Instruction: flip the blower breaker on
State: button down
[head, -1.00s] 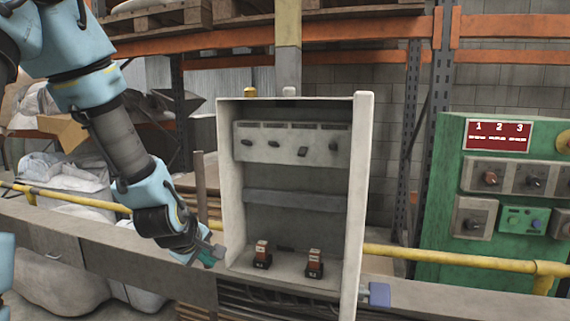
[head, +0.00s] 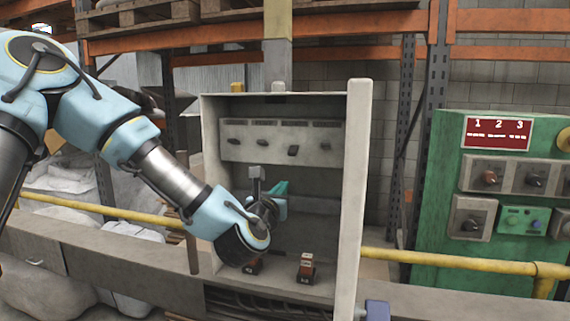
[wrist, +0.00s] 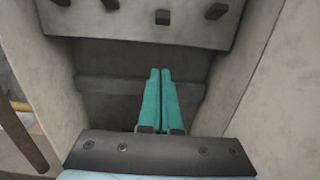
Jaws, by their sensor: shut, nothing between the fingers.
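An open grey breaker box (head: 355,190) stands in front of me. On its upper panel (head: 230,152) is a row of several dark breaker toggles. The third from the left (head: 293,150) sits lower and looks different from the others; it also shows in the wrist view (wrist: 163,17). I cannot read the labels above the toggles, so I cannot tell which is the blower breaker. My gripper (head: 284,187) is inside the box, below the panel. In the wrist view its teal fingers (wrist: 160,72) are shut and empty, pointing in below the third toggle and apart from it.
Two red-and-black parts stand on the box floor; the right one (head: 306,267) is clear and my wrist partly covers the left one (head: 252,267). The box walls close in on both sides. A green control panel (head: 450,150) and a yellow rail (head: 420,257) are to the right.

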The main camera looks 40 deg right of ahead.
aim_at(295, 158)
jog(key=shift+w+d, duration=0.1)
jog(key=w+d+r+p, duration=0.1)
jog(key=d, duration=0.1)
jog(key=w+d+r+p, duration=0.1)
jog(key=w+d+p, duration=0.1)
jog(key=d, duration=0.1)
jog(key=w+d+r+p, duration=0.1)
jog(key=d+p, duration=0.1)
jog(key=shift+w+d+r, duration=0.15)
jog(key=shift+w+r, duration=0.1)
jog(key=shift+w, duration=0.05)
jog(key=shift+s+r+p, duration=0.1)
jog(key=shift+r+p, duration=0.25)
jog(key=shift+a+r, duration=0.1)
jog(key=shift+a, duration=0.1)
jog(key=shift+r+g+y+p, duration=0.1)
jog(key=shift+g+y+p, duration=0.2)
jog(key=shift+p, duration=0.3)
